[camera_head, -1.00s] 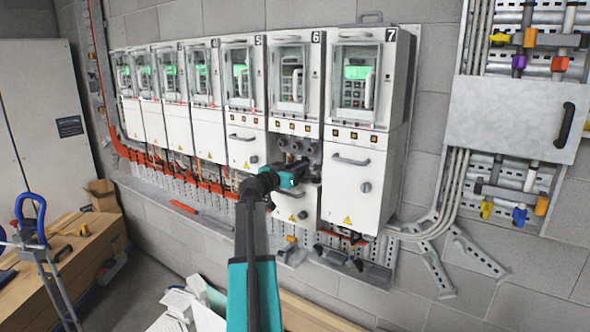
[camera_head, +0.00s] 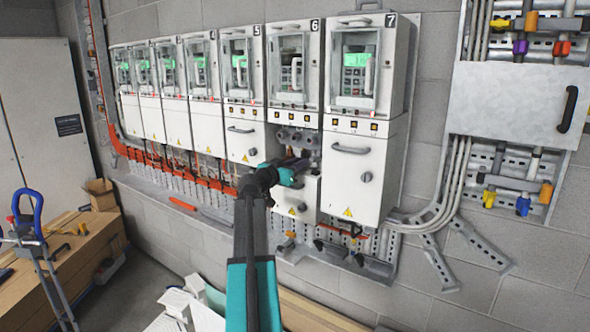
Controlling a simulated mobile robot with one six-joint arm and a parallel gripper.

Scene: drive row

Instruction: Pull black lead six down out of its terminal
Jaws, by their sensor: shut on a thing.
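Drive six (camera_head: 294,70) is the cabinet with the dark screen, labelled 6, second from the right. Its row of grey round terminals (camera_head: 296,136) is exposed above its lower white front (camera_head: 303,205). My gripper (camera_head: 300,166) is just below these terminals, in front of the opening. It is shut on a small dark thing, which I take to be black lead six (camera_head: 298,160). The jaws hide most of the lead. I cannot tell whether its upper end still sits in a terminal.
Drive seven (camera_head: 364,175), with a handle and a knob on its front, stands close on the right. Drive five (camera_head: 240,145) is close on the left. Orange cabling (camera_head: 180,181) and a perforated metal strip run below.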

